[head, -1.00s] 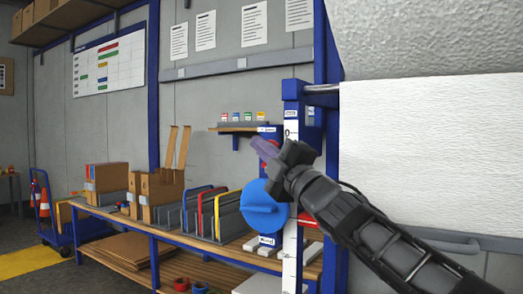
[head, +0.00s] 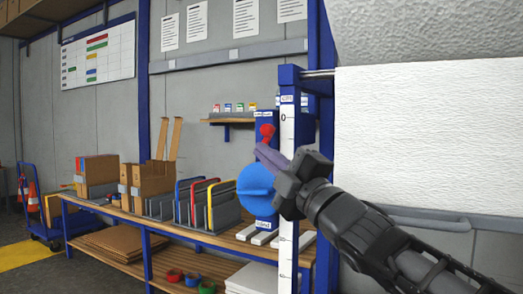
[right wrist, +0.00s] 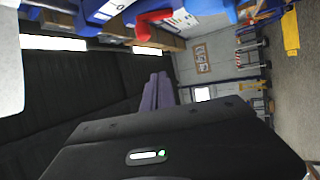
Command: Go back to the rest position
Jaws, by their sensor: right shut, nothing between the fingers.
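My right gripper (head: 268,158) is in the right half of the head view, its arm coming in from the lower right. Its purple-grey fingers are together with nothing between them. They point up and left, in front of the blue post with a red knob (head: 266,132) and just above the round blue disc (head: 257,187). I cannot tell how far apart they are in depth. In the right wrist view the closed fingers (right wrist: 157,92) also show, with a red part (right wrist: 158,20) beyond them near the top. My left gripper is not in view.
A workbench (head: 190,228) with cardboard boxes (head: 152,182) and coloured folders in racks runs along the wall. A white scale post (head: 287,210) stands by the arm. A large white sheet roll (head: 430,135) fills the right. A blue cart (head: 38,215) stands at far left.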

